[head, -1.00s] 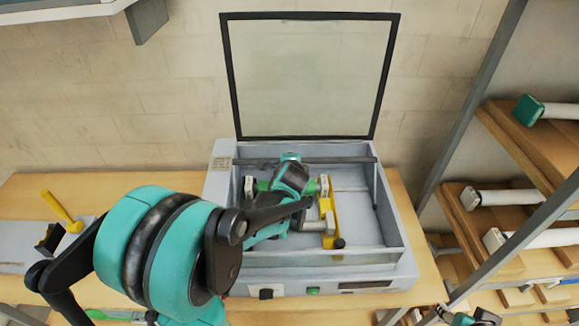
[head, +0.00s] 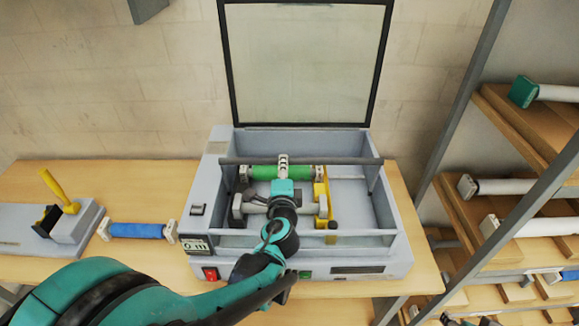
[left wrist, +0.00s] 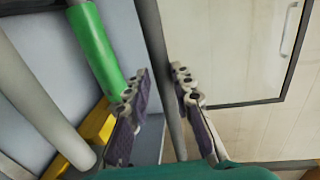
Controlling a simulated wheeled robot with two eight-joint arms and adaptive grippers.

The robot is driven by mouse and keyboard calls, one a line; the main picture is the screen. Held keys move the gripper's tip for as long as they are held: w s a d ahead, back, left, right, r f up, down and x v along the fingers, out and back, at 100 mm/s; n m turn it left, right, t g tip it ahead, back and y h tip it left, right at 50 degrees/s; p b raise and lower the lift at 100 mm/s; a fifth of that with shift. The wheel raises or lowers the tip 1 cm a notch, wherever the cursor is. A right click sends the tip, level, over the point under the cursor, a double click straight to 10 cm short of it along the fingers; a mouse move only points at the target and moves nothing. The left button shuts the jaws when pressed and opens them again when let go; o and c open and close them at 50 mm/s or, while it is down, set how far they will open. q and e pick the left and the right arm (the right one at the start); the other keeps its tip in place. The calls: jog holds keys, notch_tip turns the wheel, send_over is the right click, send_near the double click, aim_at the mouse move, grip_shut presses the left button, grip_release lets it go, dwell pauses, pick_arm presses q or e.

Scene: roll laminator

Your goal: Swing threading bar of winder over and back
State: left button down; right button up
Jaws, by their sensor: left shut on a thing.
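The winder is a grey open-topped box (head: 397,240) on the wooden bench, with its lid (head: 305,65) up. The threading bar (head: 340,160) is a dark grey bar lying across the back of the box, above the green roll (head: 305,172). My left gripper (head: 283,160) reaches over the box from the front and is shut on the bar near its middle. In the left wrist view the bar (left wrist: 153,35) runs between the two fingers (left wrist: 162,105), beside the green roll (left wrist: 97,50). My right gripper is not in view.
A pale roll (head: 305,209) and a yellow plate (head: 321,203) sit inside the box. A blue roll (head: 137,230) and a small grey device with a yellow lever (head: 58,190) are left on the bench. A shelf rack (head: 480,150) with rolls stands close at right.

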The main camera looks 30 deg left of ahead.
pick_arm(q)
jog(key=s+d+f+b, duration=0.1)
jog(key=s+d+f, duration=0.2)
jog(key=s, duration=0.2)
jog(key=shift+s+d+f+b, duration=0.15)
jog(key=shift+s+b, duration=0.15)
jog(key=shift+s, duration=0.05)
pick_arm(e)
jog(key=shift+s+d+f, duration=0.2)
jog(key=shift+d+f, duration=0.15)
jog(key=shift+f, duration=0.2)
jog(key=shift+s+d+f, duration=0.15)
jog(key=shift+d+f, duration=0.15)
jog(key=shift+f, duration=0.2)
pick_arm(q)
jog(key=c, duration=1.4)
grip_release()
jog(key=shift+w+f, duration=0.1)
jog(key=shift+w, duration=0.1)
jog(key=shift+w+a+f, duration=0.2)
jog(key=shift+w+a, duration=0.1)
jog(key=shift+w, duration=0.1)
jog(key=shift+s+d+r, duration=0.1)
jog(key=shift+s+r, duration=0.05)
jog(key=shift+s, duration=0.05)
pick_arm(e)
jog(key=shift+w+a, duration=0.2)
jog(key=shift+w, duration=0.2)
